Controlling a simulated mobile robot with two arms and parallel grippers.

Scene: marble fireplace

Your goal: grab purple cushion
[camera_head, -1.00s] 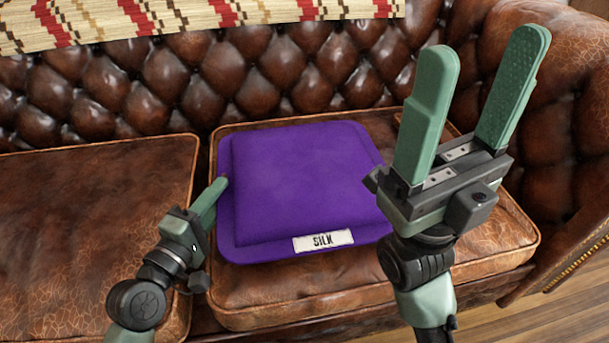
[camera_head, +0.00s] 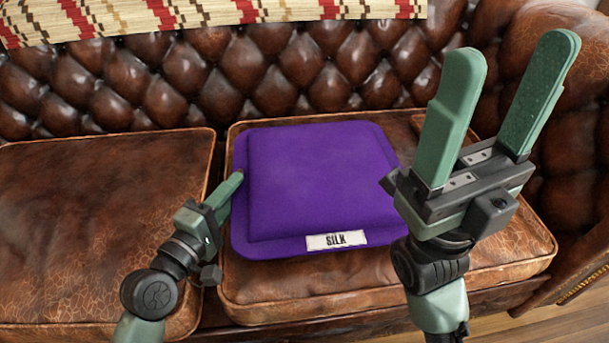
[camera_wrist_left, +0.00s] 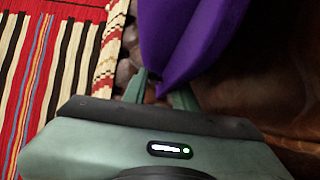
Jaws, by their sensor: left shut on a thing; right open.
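The purple cushion (camera_head: 318,185) lies flat on the right seat of the brown leather sofa, with a white "SILK" label on its front edge. My left gripper (camera_head: 238,180) is at the cushion's left edge and is shut on it. In the left wrist view the cushion's edge (camera_wrist_left: 183,45) is pinched between the green fingers (camera_wrist_left: 160,88). My right gripper (camera_head: 518,95) is open and empty, raised in front of the sofa's right side, and hides part of the cushion's right edge.
The tufted sofa back (camera_head: 240,75) rises behind the cushion. A patterned red and cream blanket (camera_head: 200,15) hangs over its top. The left seat (camera_head: 80,220) is bare. The rolled armrest (camera_head: 575,130) stands at the right, with wooden floor (camera_head: 560,325) below.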

